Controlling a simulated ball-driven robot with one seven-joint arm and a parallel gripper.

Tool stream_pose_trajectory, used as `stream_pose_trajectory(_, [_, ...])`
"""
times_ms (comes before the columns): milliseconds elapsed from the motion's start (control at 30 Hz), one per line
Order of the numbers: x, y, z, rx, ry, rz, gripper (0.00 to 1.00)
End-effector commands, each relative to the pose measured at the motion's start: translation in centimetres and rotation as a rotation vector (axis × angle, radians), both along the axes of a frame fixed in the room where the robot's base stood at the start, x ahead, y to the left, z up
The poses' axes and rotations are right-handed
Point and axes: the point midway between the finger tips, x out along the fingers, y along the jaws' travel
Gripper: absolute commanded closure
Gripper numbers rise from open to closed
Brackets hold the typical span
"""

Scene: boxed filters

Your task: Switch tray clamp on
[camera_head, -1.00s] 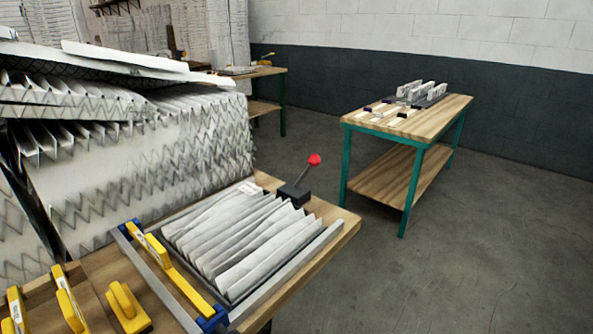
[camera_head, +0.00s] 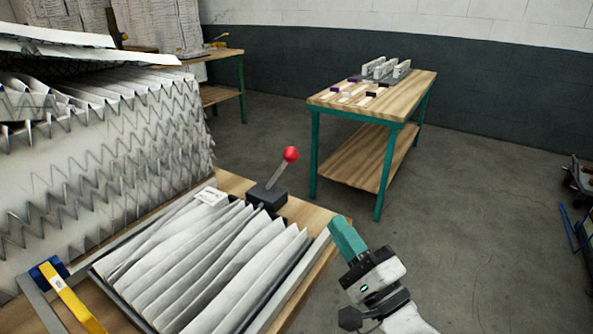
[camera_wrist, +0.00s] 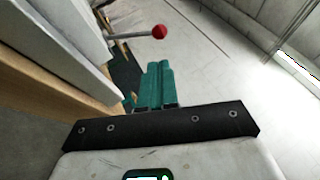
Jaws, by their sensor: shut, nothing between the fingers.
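The clamp lever stands on a small black base (camera_head: 267,196) at the far right corner of the near wooden table. Its metal rod leans up and to the right and ends in a red ball knob (camera_head: 291,154). The knob also shows in the wrist view (camera_wrist: 159,32), beyond my fingers. The tray (camera_head: 313,256) in front of the lever holds a pleated white filter (camera_head: 215,262). My gripper (camera_head: 343,236) has teal fingers, pressed together and empty. It is in front and to the right of the lever, apart from it, beside the table's right edge.
A tall stack of pleated filters (camera_head: 100,150) fills the left. A yellow-handled bar with blue ends (camera_head: 72,300) lies at the tray's left side. A second wooden table (camera_head: 415,88) with green legs stands behind.

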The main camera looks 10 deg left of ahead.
Motion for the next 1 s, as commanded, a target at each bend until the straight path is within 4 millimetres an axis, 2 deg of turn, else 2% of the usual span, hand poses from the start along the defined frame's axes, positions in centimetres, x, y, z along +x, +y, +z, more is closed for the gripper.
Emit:
stream_pose_trajectory(267, [1.0,1.0,0.7,-0.002,-0.001,0.001,1.00])
stream_pose_trajectory(733, [7.0,6.6,3.9,-0.003,-0.001,0.001,1.00])
stream_pose_trajectory(1000, [9.2,8.5,5.0,-0.003,-0.001,-0.001,1.00])
